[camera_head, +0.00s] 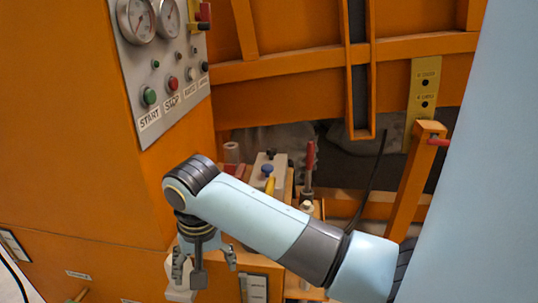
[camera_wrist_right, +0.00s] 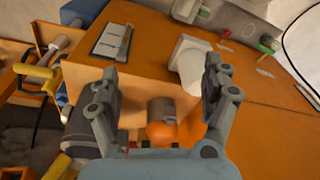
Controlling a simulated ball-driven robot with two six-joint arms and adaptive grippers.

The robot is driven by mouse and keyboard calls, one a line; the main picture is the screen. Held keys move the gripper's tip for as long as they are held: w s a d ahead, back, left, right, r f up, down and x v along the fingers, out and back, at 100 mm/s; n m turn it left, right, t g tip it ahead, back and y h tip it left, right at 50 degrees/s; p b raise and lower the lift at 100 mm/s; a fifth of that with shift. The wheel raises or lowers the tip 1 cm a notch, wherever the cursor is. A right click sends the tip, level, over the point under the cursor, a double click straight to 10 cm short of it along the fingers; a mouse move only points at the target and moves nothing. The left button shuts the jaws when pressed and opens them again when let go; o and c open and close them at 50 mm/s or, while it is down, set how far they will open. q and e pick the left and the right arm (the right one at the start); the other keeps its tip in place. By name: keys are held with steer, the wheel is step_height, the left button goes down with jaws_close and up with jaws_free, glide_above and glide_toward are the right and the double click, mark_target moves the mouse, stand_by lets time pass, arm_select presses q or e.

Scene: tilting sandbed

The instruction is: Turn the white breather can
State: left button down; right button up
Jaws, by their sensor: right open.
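The white breather can (camera_wrist_right: 188,62) stands out from the orange cabinet face in the right wrist view. It lies between the fingertip lines of my right gripper (camera_wrist_right: 160,72), much closer to the right-hand finger. Whether that finger touches it I cannot tell. The gripper is open, with a wide gap between its fingers. In the head view my right gripper (camera_head: 204,262) points down at lower left, and a pale part (camera_head: 178,291), probably the can, shows partly behind it. My left gripper is not in view.
A control panel (camera_head: 160,60) with gauges and buttons is on the orange cabinet (camera_head: 60,120). A red-handled lever (camera_head: 310,157) and a yellow-handled part (camera_head: 269,184) stand behind my arm. An orange fitting with a grey collar (camera_wrist_right: 161,112) sits below the can in the wrist view.

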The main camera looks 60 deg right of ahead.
steer(key=s+a+f+n+t, duration=0.1)
steer(key=s+f+n, duration=0.1)
steer(key=s+n, duration=0.7)
steer(key=s+f, duration=0.5)
steer(key=f, duration=0.4)
steer(key=s+d+f+b, duration=0.1)
steer(key=s+f, duration=0.3)
steer(key=f, duration=0.5)
steer(key=shift+s+d+f+n+b, duration=0.15)
steer(key=shift+s+d+n+b, duration=0.15)
steer(key=shift+s+n, duration=0.1)
